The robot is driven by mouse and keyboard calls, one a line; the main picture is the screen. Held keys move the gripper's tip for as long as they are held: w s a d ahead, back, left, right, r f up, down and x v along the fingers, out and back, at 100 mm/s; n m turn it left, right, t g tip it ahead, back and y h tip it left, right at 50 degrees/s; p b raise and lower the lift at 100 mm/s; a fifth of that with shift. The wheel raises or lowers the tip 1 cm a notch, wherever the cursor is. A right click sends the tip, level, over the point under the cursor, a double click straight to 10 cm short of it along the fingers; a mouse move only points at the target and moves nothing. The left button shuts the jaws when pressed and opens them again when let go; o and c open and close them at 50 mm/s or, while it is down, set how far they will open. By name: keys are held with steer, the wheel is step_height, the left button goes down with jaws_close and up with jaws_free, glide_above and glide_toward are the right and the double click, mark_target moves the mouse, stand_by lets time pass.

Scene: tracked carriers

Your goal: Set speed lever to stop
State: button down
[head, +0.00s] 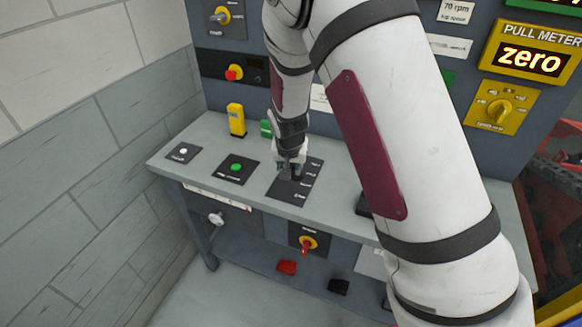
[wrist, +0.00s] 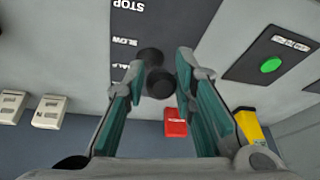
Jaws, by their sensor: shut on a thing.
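The speed lever's dark round knob (wrist: 158,82) stands between my fingers in the wrist view, and my gripper (wrist: 157,85) is shut on it. Its black plate (wrist: 130,18) shows inverted white labels reading STOP and SLOW, with a partly hidden one below. The knob is beyond SLOW, away from STOP, beside the lowest visible label. In the head view my gripper (head: 291,166) is down over the plate (head: 288,190) on the grey bench, and it hides most of the lever.
A green button (head: 236,167) and a white button (head: 183,152) sit to the left on the bench (head: 215,132). A yellow block (head: 237,119) and a green piece (head: 266,129) stand behind. A yellow pull meter (head: 530,58) on the wall reads zero.

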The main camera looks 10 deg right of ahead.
steer(key=shift+s+a+f, duration=0.15)
steer(key=shift+a+f, duration=0.05)
steer(key=shift+a, duration=0.1)
steer(key=c, duration=1.4)
jaws_free()
steer(key=shift+d+r, duration=0.1)
steer(key=shift+r, duration=0.05)
steer(key=shift+r, duration=0.2)
steer(key=v, duration=1.1)
steer(key=shift+r, duration=0.2)
